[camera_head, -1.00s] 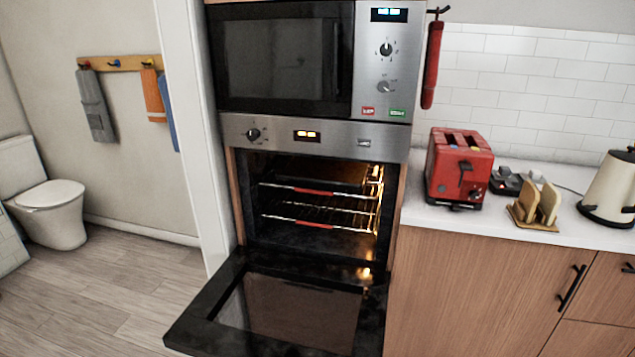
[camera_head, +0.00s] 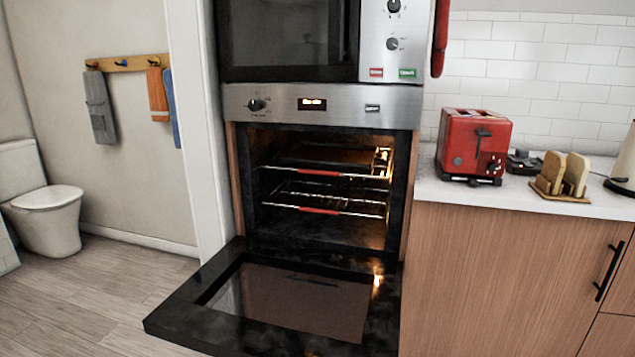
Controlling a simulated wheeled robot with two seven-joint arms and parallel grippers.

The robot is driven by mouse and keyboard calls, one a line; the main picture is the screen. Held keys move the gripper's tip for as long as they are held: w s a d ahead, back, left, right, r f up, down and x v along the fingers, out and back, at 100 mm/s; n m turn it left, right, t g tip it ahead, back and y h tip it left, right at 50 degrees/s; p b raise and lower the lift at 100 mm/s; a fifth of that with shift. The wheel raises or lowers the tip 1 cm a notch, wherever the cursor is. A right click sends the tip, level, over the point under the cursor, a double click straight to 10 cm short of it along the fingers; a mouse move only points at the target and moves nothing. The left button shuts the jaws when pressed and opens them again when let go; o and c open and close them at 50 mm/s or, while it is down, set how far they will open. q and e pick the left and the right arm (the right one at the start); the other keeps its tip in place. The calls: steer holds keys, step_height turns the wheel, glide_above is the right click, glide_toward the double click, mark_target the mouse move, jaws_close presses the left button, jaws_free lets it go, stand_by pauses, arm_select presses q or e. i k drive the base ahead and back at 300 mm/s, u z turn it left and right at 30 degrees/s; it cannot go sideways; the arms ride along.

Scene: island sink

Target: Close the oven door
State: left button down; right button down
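The oven (camera_head: 320,106) is built into a tall cabinet, with a steel control panel on top and a lit interior. Its black-framed door (camera_head: 205,322) with a glass pane is folded fully down, lying about level at the bottom of the opening. Two wire racks (camera_head: 325,198) with red front strips are inside the cavity. The near edge of the door runs close to the bottom of the picture. Neither of my grippers shows in the head view.
A microwave (camera_head: 290,40) sits above the oven. To the right, a counter (camera_head: 470,196) holds a red toaster (camera_head: 472,142) and a wooden toast rack (camera_head: 562,174). A white doorway post (camera_head: 195,130) stands left of the oven. Wooden floor (camera_head: 110,285) is free at the left.

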mark_target(254, 298)
steer(key=u, duration=0.7)
steer(key=i, duration=0.35)
steer(key=z, duration=0.6)
